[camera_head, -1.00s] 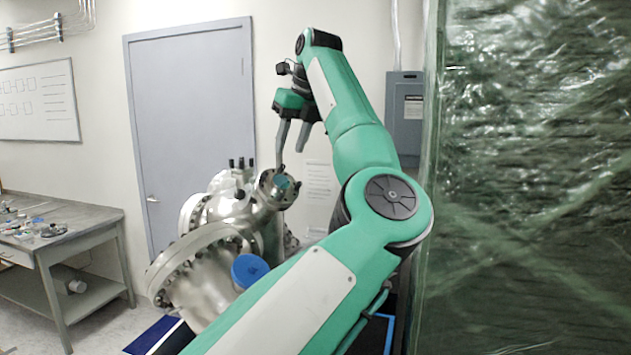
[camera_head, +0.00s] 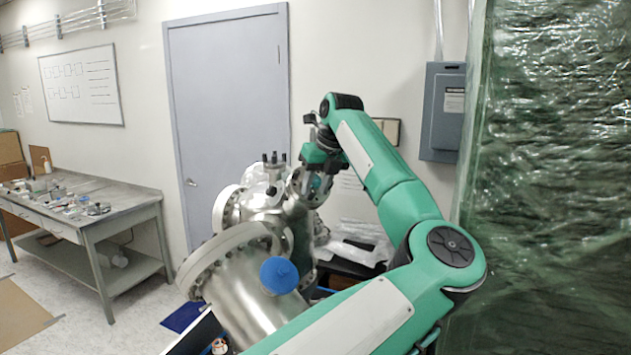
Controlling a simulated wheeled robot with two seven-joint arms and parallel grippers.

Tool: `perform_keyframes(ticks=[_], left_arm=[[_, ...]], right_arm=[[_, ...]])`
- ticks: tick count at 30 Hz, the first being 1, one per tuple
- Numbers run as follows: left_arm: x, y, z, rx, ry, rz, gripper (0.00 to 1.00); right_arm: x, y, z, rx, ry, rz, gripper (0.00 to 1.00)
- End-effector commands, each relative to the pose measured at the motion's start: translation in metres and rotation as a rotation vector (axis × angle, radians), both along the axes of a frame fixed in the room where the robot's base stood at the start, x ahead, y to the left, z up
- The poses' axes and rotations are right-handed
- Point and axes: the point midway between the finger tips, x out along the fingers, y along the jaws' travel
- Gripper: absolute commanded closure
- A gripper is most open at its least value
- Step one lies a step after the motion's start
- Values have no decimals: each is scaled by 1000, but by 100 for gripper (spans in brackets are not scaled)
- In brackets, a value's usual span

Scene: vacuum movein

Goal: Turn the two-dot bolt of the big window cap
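A steel vacuum chamber (camera_head: 245,300) with several bolted flanges stands in the middle of the view. A small round flange with a bluish face (camera_head: 316,187) sits on its upper right side. A large bolted flange (camera_head: 208,262) is at its left end. I cannot tell which is the big window cap, and bolt dots are too small to see.
A blue round cap (camera_head: 279,275) sits on the chamber close to my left arm. A plastic-wrapped stack (camera_head: 550,180) fills the right side. A workbench (camera_head: 110,213) with small parts stands at left. Clear wrap (camera_head: 355,240) lies behind the chamber. Open floor (camera_head: 130,315) is at lower left.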

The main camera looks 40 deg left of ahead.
Motion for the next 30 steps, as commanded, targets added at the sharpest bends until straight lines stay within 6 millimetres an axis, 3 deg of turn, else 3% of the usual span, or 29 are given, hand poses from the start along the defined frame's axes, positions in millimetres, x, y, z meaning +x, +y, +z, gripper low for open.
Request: perform_keyframes(ticks=[12, 13, 18, 30], left_arm=[[0, 4, -11, 1, 0, 0, 65], [0, 4, -11, 1, 0, 0, 67], [0, 4, -10, 1, 0, 0, 100], [1, 4, -13, 8, 36, -42, 100]], right_arm=[[-8, 3, 4, 3, 11, -2, 65], [-8, 4, 4, 4, 11, -3, 65], [-8, 5, 4, 5, 10, -2, 65], [-8, 4, -4, 4, 11, -3, 65]])
